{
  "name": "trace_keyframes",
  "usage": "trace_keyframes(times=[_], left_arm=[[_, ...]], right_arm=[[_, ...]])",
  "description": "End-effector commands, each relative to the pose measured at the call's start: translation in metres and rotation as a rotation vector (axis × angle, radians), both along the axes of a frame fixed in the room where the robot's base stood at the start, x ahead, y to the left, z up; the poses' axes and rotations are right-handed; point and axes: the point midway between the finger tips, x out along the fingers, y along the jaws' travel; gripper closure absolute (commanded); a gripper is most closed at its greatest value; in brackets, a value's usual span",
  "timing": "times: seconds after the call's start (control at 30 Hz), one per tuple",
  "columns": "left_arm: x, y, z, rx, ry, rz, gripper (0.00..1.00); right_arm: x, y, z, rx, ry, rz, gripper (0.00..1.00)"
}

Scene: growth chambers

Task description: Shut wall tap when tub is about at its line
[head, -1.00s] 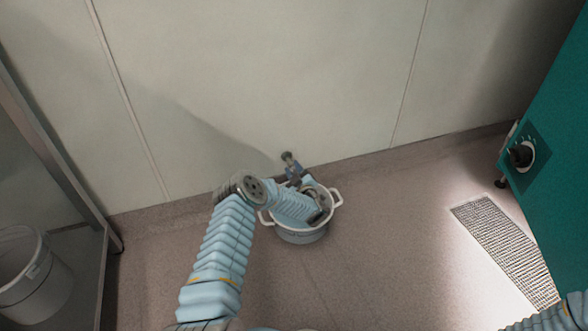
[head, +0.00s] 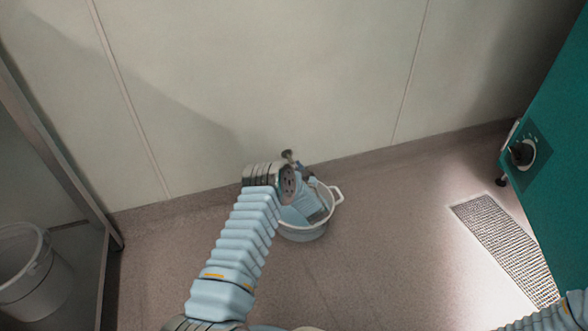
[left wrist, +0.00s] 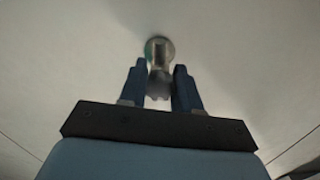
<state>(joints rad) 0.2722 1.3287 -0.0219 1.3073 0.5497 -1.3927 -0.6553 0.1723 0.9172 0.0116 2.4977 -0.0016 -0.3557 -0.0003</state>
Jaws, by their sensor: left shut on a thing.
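The wall tap (head: 288,155) sticks out low on the pale wall; it also shows in the left wrist view (left wrist: 159,50). The white tub (head: 304,234) with looped handles stands on the floor against the wall below it. My left arm reaches over the tub and hides much of its inside, so I cannot make out the water level or the line. In the left wrist view the blue fingers of my left gripper (left wrist: 160,88) sit either side of the tap's grey handle (left wrist: 160,83) and are shut on it. My right gripper is out of view.
A white bucket (head: 35,272) stands at the left behind a metal frame (head: 62,160). A teal cabinet (head: 553,150) with a black knob (head: 521,153) is at the right. A floor grating (head: 505,245) lies beside it. The floor between is clear.

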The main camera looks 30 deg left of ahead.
Motion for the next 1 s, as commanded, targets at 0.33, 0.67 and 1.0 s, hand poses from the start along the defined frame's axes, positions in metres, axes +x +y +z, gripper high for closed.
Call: trace_keyframes(times=[0.33,0.67,1.0], left_arm=[[-0.0018,-0.0013,-0.0042,0.037,0.056,0.000,0.98],[-0.0022,-0.0014,-0.0047,0.036,0.057,0.000,0.98],[-0.0012,-0.0006,-0.0022,0.039,0.052,0.000,0.42]], right_arm=[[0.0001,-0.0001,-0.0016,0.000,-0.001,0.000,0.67],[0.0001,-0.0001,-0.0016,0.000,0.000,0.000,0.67],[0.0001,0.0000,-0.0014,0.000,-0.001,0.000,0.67]])
